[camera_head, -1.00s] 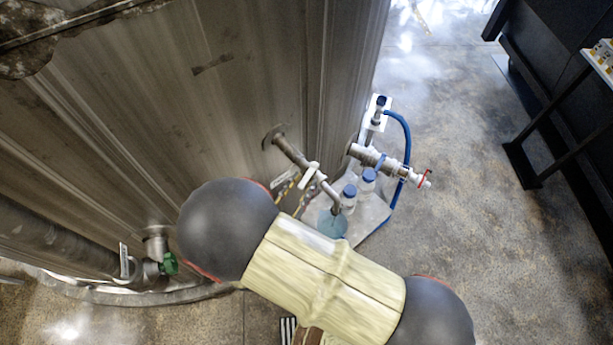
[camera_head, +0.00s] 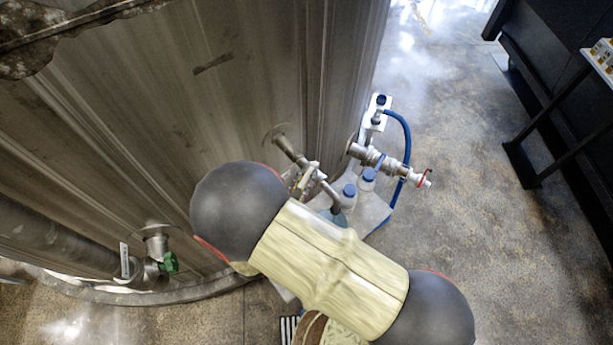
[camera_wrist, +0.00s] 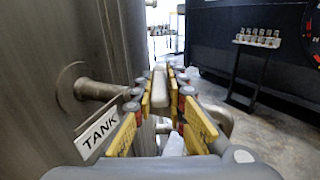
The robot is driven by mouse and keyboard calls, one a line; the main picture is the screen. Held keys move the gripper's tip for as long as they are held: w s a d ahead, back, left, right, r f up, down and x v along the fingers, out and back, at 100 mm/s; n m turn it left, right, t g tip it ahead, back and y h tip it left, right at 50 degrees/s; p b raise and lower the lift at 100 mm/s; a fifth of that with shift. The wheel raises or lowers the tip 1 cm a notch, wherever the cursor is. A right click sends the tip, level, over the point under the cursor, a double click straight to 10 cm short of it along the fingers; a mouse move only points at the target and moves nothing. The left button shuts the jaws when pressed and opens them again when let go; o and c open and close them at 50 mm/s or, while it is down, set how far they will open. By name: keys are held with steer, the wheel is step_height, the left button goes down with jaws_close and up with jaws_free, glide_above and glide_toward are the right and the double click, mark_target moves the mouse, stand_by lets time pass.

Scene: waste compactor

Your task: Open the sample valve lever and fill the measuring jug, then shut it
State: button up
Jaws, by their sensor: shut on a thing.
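The sample valve (camera_head: 288,148) sticks out from the steel tank wall, and its spout bends down toward the measuring jug (camera_head: 338,216). The jug is bluish and mostly hidden behind my arm in the head view. My gripper (camera_wrist: 160,80) has its yellow-padded fingers closed around the pale valve lever (camera_wrist: 160,92) in the wrist view. In the head view the gripper (camera_head: 303,182) shows only in part, beside the valve. The level in the jug and any flow from the spout cannot be made out.
Blue-capped bottles (camera_head: 368,180) stand by the jug. A second valve with a red handle (camera_head: 424,179) and a blue hose (camera_head: 406,140) are to the right. A green-handled valve (camera_head: 169,263) is at lower left. The floor (camera_head: 470,190) to the right is clear.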

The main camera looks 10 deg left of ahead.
jaws_close()
stand_by(0.4)
steer(key=shift+w+a+m+g+h+b, duration=0.15)
steer(key=shift+a+m+g+h+b, duration=0.1)
steer(key=shift+m+g+h, duration=0.6)
steer(key=shift+w+a+m+g+h+b, duration=0.15)
steer(key=shift+a+m+g+h+b, duration=0.15)
steer(key=shift+m+h, duration=0.55)
steer(key=shift+w+a+m+g+h+b, duration=0.2)
steer(key=shift+m+g+h, duration=0.4)
steer(key=shift+h, duration=0.6)
steer(key=o, duration=0.6)
jaws_free()
steer(key=shift+o, duration=0.3)
steer(key=shift+s, duration=0.1)
steer(key=v, duration=1.2)
